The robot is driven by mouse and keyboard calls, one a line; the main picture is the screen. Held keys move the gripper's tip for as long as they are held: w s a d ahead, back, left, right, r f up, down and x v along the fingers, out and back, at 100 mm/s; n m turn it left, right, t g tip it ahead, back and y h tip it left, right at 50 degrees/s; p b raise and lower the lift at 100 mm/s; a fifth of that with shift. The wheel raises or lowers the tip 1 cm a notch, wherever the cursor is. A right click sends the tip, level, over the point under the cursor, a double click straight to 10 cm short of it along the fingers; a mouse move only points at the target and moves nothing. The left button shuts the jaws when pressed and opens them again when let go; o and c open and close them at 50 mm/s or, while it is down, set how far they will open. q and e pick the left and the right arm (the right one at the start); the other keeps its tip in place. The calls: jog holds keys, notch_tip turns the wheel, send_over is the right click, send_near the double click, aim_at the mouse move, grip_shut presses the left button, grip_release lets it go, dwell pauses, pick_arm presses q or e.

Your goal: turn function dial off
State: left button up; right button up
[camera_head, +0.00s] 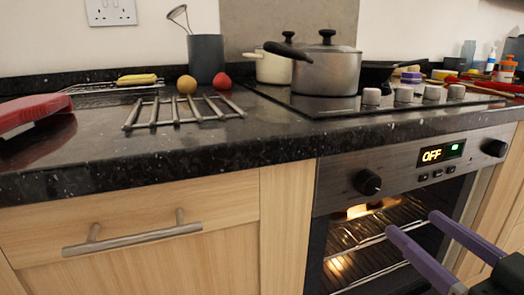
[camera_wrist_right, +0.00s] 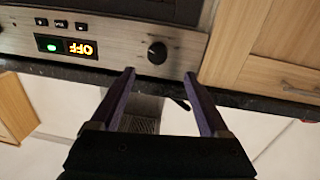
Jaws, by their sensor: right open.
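The oven's control panel has two round black dials, a left dial (camera_head: 367,182) and a right dial (camera_head: 494,147). No readable label shows which is the function dial. Between them a lit display (camera_head: 441,153) reads OFF, with a green patch at its right. My right gripper (camera_head: 412,222) is open and empty, its purple fingers in front of the oven door, below the panel. In the wrist view, which is upside down, the left dial (camera_wrist_right: 157,52) lies just beyond and between the fingertips (camera_wrist_right: 159,73), apart from them. My left gripper is out of view.
The oven door (camera_head: 380,240) is closed, its inside lit. A granite worktop (camera_head: 200,150) overhangs the panel, with a metal rack (camera_head: 183,110), pots (camera_head: 325,72) and a hob above. A drawer handle (camera_head: 132,238) sticks out at left.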

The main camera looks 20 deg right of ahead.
aim_at(373, 187)
jog(key=w, duration=0.2)
jog(key=w+b, duration=0.1)
jog(key=w, duration=0.2)
jog(key=w+b, duration=0.1)
jog(key=w, duration=0.2)
jog(key=shift+w+d, duration=0.2)
jog(key=shift+d, duration=0.05)
jog(key=shift+w+r, duration=0.1)
jog(key=shift+w, duration=0.45)
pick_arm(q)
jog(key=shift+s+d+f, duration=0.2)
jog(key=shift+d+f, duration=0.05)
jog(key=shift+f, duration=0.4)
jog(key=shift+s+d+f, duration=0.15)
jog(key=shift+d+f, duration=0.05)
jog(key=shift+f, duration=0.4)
pick_arm(e)
jog(key=shift+c, duration=1.4)
grip_shut()
